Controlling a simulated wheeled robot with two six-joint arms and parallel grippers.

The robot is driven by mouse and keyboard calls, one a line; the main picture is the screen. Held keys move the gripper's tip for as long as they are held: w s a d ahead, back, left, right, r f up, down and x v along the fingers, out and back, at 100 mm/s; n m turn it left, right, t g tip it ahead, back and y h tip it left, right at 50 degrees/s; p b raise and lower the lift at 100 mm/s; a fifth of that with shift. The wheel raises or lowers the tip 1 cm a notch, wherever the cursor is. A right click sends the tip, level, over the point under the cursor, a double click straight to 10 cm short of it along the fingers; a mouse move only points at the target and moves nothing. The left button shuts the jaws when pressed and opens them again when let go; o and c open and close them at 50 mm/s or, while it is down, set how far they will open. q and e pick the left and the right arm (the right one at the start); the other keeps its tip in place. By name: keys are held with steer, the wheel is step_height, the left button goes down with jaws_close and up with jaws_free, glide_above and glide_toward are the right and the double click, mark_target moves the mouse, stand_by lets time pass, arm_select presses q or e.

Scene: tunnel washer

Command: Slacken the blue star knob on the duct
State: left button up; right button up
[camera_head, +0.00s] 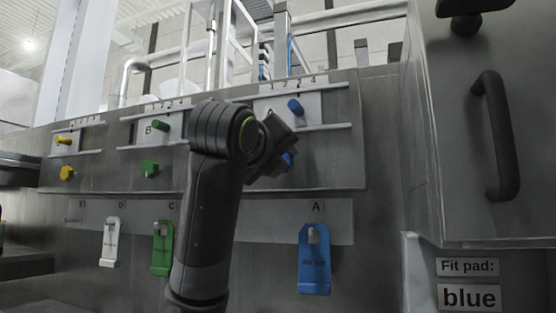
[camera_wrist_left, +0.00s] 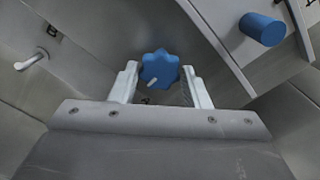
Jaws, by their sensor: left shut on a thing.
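The blue star knob (camera_wrist_left: 158,66) sits between the two pale fingers of my left gripper (camera_wrist_left: 160,85) in the left wrist view, and the gripper is shut on it. A small white mark shows on its face. In the head view the blue star knob (camera_head: 288,159) is mostly hidden behind my left gripper (camera_head: 280,160), at the lower part of the duct panel (camera_head: 330,168). Above it a blue peg (camera_head: 295,106) stands in a white scale plate numbered 1 to 4; the peg also shows in the left wrist view (camera_wrist_left: 262,29). My right gripper is out of view.
Left on the panel are a green peg (camera_head: 161,126) with a green star knob (camera_head: 149,168), and a yellow peg (camera_head: 64,140) with a yellow star knob (camera_head: 67,173). Blue (camera_head: 314,272), green (camera_head: 161,257) and white (camera_head: 110,250) tags hang below. A cabinet handle (camera_head: 495,135) juts out right.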

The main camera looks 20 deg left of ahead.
arm_select(q)
steer(key=shift+w+f+n+b, duration=0.15)
steer(key=shift+n+b, duration=3.25)
steer(key=shift+n, duration=5.5)
steer(key=shift+s+f+n+b, duration=0.1)
steer(key=shift+n+b, duration=3.3)
steer(key=shift+n, duration=5.5)
steer(key=o, duration=1)
steer(key=shift+r, duration=0.15)
steer(key=shift+c, duration=0.2)
